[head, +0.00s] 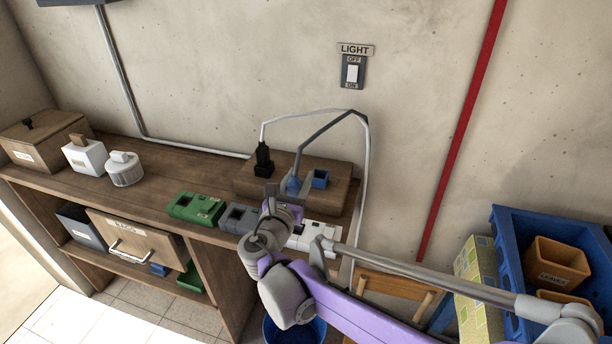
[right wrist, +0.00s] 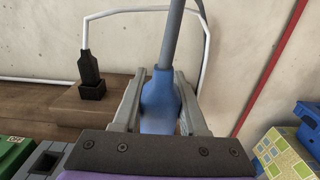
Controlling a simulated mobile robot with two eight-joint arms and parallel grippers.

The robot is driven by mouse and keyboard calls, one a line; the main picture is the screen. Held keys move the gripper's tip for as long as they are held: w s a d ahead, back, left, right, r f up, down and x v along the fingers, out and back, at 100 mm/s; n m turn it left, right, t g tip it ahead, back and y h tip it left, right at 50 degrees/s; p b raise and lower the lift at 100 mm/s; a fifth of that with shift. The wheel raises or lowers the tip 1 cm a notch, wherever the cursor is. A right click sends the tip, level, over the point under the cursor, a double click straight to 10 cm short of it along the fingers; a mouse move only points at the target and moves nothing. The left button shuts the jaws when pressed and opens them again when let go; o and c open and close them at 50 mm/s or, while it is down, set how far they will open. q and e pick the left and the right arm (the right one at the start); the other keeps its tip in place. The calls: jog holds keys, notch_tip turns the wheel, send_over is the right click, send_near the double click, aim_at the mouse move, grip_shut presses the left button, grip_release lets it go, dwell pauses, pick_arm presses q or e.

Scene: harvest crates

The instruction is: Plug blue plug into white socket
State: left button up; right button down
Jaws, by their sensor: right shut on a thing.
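My right gripper (head: 285,196) is shut on the blue plug (right wrist: 160,98), which stands upright between the two fingers with its grey cable rising from the top. The plug also shows in the head view (head: 293,184), in front of the wooden block and left of the blue socket (head: 320,178). The white socket (head: 318,230) sits at the right end of the row on the shelf's front, partly hidden by my right arm; it appears below and right of the plug in the picture. My left gripper is not in view.
A black plug (head: 263,160) stands on the wooden block (head: 340,195), with a white cable looping over. Green (head: 195,208) and grey (head: 238,217) sockets sit left of the white one. A blue crate (head: 510,225) stands at right. White containers stand on the shelf's left.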

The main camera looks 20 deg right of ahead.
jog(key=shift+w, duration=0.25)
jog(key=shift+f, duration=0.15)
jog(key=shift+s+f+b, duration=0.1)
jog(key=shift+f+b, duration=1.6)
jog(key=shift+f, duration=0.65)
jog(key=shift+f+b, duration=0.3)
jog(key=shift+f, duration=0.15)
jog(key=shift+f+b, duration=1.3)
jog(key=shift+f, duration=0.8)
jog(key=shift+c, duration=1.8)
grip_release()
